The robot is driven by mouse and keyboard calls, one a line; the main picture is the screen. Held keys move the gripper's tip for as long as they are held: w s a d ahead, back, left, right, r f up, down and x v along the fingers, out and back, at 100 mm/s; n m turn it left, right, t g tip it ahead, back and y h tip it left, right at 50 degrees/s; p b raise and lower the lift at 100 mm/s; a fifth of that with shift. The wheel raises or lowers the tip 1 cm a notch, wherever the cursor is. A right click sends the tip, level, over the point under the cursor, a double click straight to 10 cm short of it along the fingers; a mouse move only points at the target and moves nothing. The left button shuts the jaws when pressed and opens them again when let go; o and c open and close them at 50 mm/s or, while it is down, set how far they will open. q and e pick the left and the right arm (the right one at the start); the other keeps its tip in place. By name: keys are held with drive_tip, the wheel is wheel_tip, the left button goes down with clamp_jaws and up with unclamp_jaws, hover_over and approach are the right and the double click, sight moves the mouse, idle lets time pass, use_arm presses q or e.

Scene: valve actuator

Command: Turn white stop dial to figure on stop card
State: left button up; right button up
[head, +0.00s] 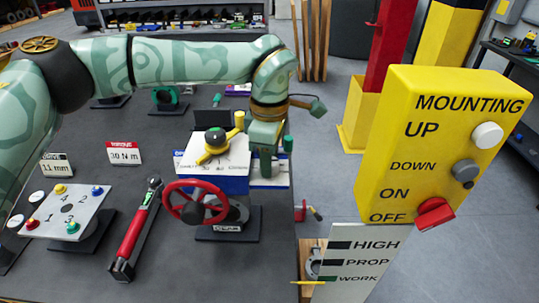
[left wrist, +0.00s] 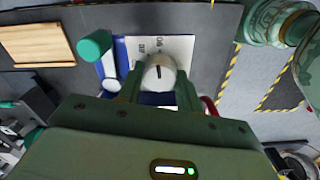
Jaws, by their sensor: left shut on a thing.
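My left gripper (head: 264,168) reaches down at the right side of the blue and white actuator box (head: 222,160). In the left wrist view its fingers (left wrist: 160,92) are shut around the white stop dial (left wrist: 160,72). The dial is round, with a dark line on its top. Beside it is a pale plate (left wrist: 140,47) with small printed figures, too small to read surely. In the head view my gripper hides the dial. I cannot make out a card marked as the stop card. The right gripper is not in view.
A torque wrench (head: 137,230), a torque card (head: 124,153), a drive card (head: 56,165) and a numbered panel (head: 67,212) lie left. A yellow switch box (head: 385,140) stands right.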

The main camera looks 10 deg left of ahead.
use_arm(q)
drive_tip(key=n+p, duration=0.1)
drive_tip(key=n, duration=0.2)
drive_tip(key=shift+r, duration=0.15)
drive_tip(key=n+p, duration=0.1)
drive_tip(key=n, duration=0.3)
drive_tip(key=n+p, duration=0.1)
drive_tip(key=n, duration=0.2)
drive_tip(key=shift+n, duration=2.2)
drive_tip(key=o, duration=1)
